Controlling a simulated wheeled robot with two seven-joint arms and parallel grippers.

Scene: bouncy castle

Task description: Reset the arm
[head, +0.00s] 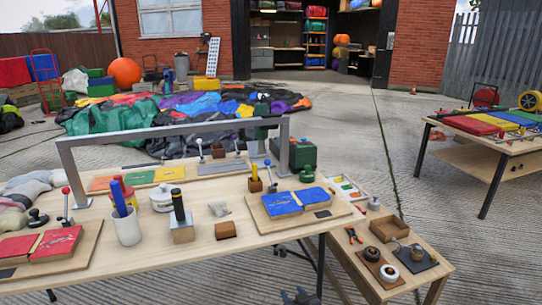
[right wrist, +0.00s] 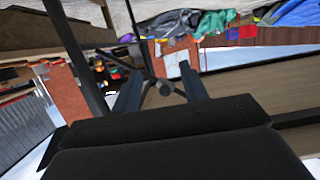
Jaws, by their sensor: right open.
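My right gripper (head: 300,296) shows only as a small dark tip at the bottom edge of the head view, below and in front of the long wooden table (head: 120,270). In the right wrist view its two fingers stand apart with nothing gripped between them (right wrist: 161,78). That view is steeply tilted, with a table underside and dark legs close to the gripper. My left arm and gripper do not show in either view.
The table carries a white cup (head: 126,229), a blue pad board (head: 282,202), a red pad board (head: 55,243) and a grey metal frame (head: 170,131). A lower side table (head: 372,283) stands right of it. Paved ground is open towards the right-hand table (head: 465,158).

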